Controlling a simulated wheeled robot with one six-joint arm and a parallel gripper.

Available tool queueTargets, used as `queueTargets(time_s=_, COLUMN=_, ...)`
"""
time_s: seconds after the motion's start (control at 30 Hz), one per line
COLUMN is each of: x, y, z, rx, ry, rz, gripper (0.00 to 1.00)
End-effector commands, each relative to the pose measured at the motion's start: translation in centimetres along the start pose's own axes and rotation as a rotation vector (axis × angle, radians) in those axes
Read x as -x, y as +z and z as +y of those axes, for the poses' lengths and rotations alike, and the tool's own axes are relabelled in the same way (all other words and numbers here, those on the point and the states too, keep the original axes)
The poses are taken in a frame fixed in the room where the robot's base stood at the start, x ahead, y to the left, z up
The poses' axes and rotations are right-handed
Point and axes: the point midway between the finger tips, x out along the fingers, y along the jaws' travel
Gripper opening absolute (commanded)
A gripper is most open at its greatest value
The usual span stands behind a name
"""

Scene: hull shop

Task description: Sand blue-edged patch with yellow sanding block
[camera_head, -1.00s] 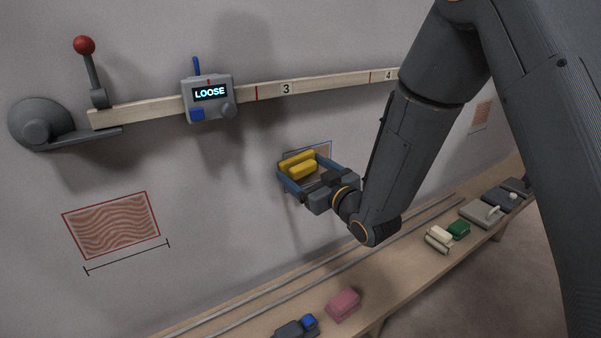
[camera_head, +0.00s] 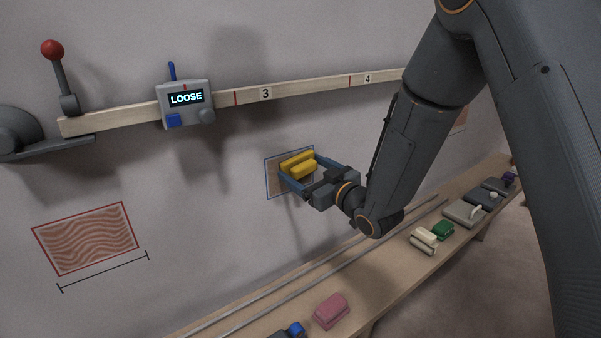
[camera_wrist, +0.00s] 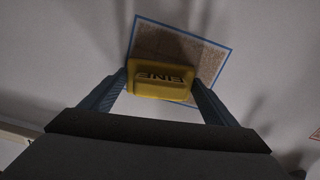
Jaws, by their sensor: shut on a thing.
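The yellow sanding block (camera_head: 299,165) is held between the blue fingers of my gripper (camera_head: 301,176), which is shut on it. In the wrist view the block (camera_wrist: 160,80) shows the word "FINE", and the fingers of my gripper (camera_wrist: 160,88) press its two sides. The blue-edged patch (camera_head: 273,176) is on the wall behind the block, brown and grainy inside its blue outline. In the wrist view the patch (camera_wrist: 190,48) extends above and to the right of the block, which covers its lower part. I cannot tell whether the block touches the patch.
A red-edged patch (camera_head: 86,240) with wavy lines is at left. Above, a wooden rail (camera_head: 310,88) carries a grey box (camera_head: 186,104) reading "LOOSE" and a red-knobbed lever (camera_head: 53,52). Below, a bench (camera_head: 375,275) holds a pink block (camera_head: 331,311), a green block (camera_head: 443,229) and other tools.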

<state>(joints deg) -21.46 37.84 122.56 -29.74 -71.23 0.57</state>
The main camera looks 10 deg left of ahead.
Motion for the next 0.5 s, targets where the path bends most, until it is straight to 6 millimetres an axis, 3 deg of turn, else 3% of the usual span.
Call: queueTargets(time_s=0.5, x=-0.1, y=0.4, z=2.6, rx=0.0, ry=-0.001, rz=0.001, gripper=0.62)
